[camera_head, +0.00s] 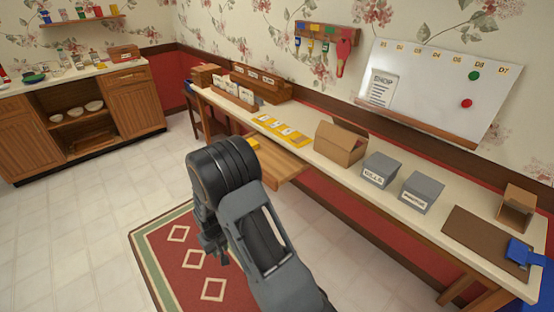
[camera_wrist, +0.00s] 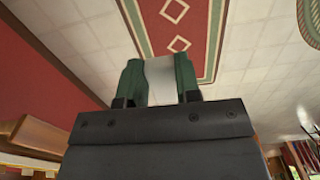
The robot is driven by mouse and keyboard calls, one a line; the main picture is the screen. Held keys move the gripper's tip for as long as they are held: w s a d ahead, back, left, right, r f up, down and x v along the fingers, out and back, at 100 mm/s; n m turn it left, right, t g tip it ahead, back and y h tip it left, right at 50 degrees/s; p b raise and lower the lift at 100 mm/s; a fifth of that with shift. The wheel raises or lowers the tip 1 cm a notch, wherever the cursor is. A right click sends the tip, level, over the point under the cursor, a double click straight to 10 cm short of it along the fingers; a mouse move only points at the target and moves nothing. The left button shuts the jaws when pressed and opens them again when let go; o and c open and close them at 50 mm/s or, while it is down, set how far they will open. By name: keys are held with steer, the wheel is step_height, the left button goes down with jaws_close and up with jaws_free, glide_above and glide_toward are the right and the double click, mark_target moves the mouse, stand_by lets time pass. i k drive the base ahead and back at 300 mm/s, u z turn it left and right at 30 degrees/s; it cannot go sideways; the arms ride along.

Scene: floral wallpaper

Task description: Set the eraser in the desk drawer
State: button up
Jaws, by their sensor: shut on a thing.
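My gripper (camera_wrist: 159,68) shows in the wrist view with its two green-padded fingers on either side of a pale eraser (camera_wrist: 160,84). It is shut on the eraser, above the floor and rug. In the head view my arm's dark links fill the lower middle; the eraser cannot be made out there. The desk drawer (camera_head: 279,166) is a wooden box pulled out from under the desk, just behind and right of my arm. A small yellow thing (camera_head: 252,142) shows at its far left end. My arm hides part of the drawer.
The long desk (camera_head: 333,172) carries yellow cards (camera_head: 283,130), an open cardboard box (camera_head: 340,144), two grey boxes (camera_head: 380,170) and a brown mat (camera_head: 482,238). A red rug (camera_head: 170,251) lies on the floor. Open floor (camera_head: 80,225) lies to the left.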

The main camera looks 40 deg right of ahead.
mark_target(271, 169)
steer(key=z, duration=0.85)
